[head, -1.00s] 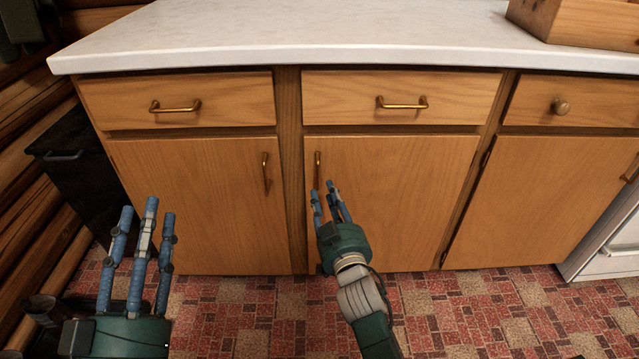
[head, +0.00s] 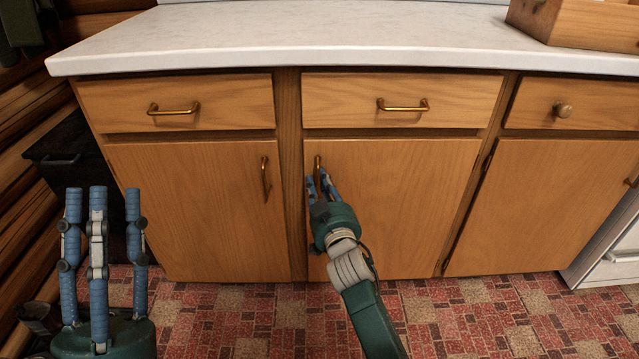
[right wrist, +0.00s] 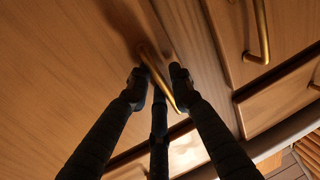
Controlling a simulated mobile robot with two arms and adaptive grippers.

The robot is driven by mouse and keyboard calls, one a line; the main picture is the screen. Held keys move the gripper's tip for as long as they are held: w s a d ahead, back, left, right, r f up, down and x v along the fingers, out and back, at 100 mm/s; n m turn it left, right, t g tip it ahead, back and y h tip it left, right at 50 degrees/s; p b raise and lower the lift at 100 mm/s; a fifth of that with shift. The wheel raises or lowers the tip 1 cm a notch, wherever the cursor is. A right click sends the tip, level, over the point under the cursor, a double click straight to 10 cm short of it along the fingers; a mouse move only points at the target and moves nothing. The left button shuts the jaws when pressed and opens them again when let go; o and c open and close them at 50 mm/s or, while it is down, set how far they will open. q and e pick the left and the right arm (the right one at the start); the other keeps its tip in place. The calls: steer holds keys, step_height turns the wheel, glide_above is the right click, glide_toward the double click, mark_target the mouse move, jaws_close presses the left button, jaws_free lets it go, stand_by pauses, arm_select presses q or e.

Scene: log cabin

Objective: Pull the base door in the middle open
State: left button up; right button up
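The middle base door (head: 405,205) is a light wooden panel, flush with the cabinet front. Its upright brass handle (head: 317,168) is at the upper left edge. My right gripper (head: 323,183) is at this handle, its fingers partly hiding the lower part. In the right wrist view the handle (right wrist: 154,66) passes between the fingertips of my right gripper (right wrist: 158,82); the side fingers stand apart with a gap, and firm contact is not visible.
The left base door (head: 200,210) and its handle (head: 265,178) are beside the middle one. Drawers (head: 400,102) sit above under a white countertop (head: 300,40). A wooden box (head: 580,25) stands on the counter. The patterned floor (head: 450,318) in front is clear.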

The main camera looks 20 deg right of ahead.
jaws_close()
steer(key=shift+s, duration=0.1)
